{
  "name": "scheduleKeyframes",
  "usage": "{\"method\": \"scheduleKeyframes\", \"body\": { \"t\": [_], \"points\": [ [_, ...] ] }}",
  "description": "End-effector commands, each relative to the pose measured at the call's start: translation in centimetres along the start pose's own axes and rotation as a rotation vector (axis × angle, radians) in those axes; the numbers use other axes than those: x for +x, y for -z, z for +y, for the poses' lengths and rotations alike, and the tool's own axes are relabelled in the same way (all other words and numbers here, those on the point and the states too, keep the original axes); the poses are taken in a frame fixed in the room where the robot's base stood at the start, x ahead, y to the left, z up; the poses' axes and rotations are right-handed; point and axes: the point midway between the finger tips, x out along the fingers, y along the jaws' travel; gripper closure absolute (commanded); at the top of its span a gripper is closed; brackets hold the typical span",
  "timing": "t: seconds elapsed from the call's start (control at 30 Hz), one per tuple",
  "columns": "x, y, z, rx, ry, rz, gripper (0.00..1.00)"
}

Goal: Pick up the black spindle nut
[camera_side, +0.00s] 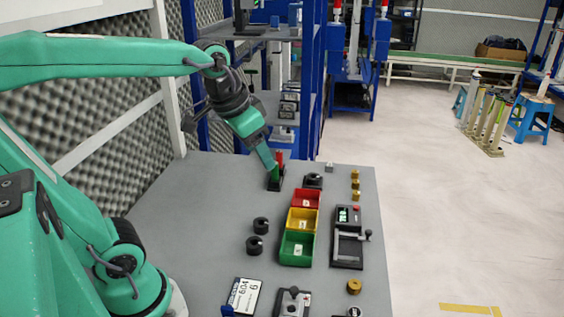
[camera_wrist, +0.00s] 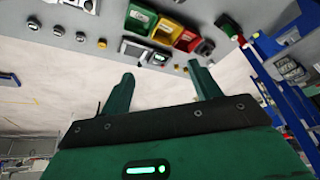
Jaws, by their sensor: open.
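My gripper (camera_side: 268,163) is in the side view above the far end of the grey table, close to a red and green block on a black base (camera_side: 275,184). In the wrist view its two green fingers are spread apart, with nothing between them (camera_wrist: 160,76). Several small black round parts lie on the table. Two black cylinders, one farther (camera_side: 261,226) and one nearer (camera_side: 254,245), stand left of the bins. Another black part (camera_side: 313,180) lies beyond the red bin; it also shows in the wrist view (camera_wrist: 205,47). I cannot tell which is the spindle nut.
Red (camera_side: 305,199), yellow (camera_side: 302,220) and green (camera_side: 297,248) bins stand in a row. A black device with a handle (camera_side: 347,249) is right of them. Brass parts (camera_side: 354,286) lie near the right edge. The table's left middle is clear.

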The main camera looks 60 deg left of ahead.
Motion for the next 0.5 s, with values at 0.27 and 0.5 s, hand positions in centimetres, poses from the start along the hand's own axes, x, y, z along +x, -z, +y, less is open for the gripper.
{"method": "scheduleKeyframes", "body": {
  "t": [0.27, 0.5],
  "points": [
    [1.6, 5.3, -2.0, 0.050, 0.003, -0.066, 0.38],
    [4.0, 9.5, -4.0, 0.093, -0.001, -0.120, 0.38]
  ]
}}
